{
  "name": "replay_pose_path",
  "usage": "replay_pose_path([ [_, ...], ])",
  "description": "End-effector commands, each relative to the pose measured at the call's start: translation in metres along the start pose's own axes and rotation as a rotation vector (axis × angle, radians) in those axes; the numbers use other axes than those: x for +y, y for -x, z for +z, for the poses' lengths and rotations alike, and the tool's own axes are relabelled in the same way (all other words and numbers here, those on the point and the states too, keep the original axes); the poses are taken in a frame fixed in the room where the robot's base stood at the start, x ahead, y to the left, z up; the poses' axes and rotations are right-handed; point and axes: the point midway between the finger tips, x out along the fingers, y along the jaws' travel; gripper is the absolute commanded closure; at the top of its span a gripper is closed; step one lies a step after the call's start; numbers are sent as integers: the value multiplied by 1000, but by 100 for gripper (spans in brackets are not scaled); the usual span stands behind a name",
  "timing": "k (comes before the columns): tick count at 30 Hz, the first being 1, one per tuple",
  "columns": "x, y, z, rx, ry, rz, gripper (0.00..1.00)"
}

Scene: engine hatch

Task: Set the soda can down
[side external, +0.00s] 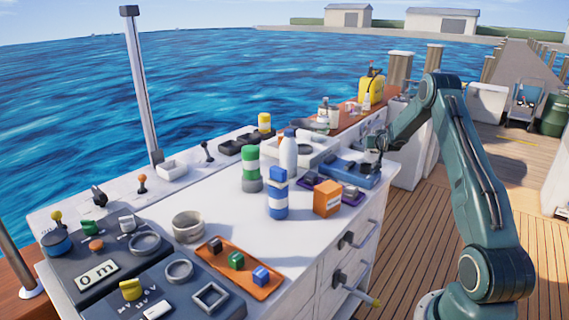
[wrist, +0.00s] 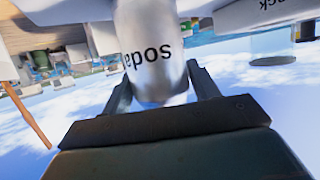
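The soda can (wrist: 150,55) is pale grey-white with dark lettering that appears upside down in the wrist view. It stands between the two fingers of my gripper (wrist: 162,88), with a finger close against each side, so the gripper looks shut on it. In the side view my gripper (side external: 375,146) is at the far right end of the white counter (side external: 215,212), just above or beside a blue tray (side external: 352,174). I cannot make out the can in the side view, nor whether its base touches anything.
An orange tray (side external: 262,291) holds small blocks. A yellow container (side external: 371,88) stands behind. The counter's middle has clear space.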

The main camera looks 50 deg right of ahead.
Motion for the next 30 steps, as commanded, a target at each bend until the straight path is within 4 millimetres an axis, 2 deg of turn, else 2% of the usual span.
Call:
replay_pose_path([
  [1, 0, 0, 0, -1, 0, 0, 29],
  [2, 0, 0, 0, -1, 0, 0, 23],
  [17, 0, 4, -3, 0, 0, 0, 23],
  [23, 0, 16, -4, 1, 0, 0, 23],
  [30, 0, 40, -4, 0, 0, 0, 23],
])
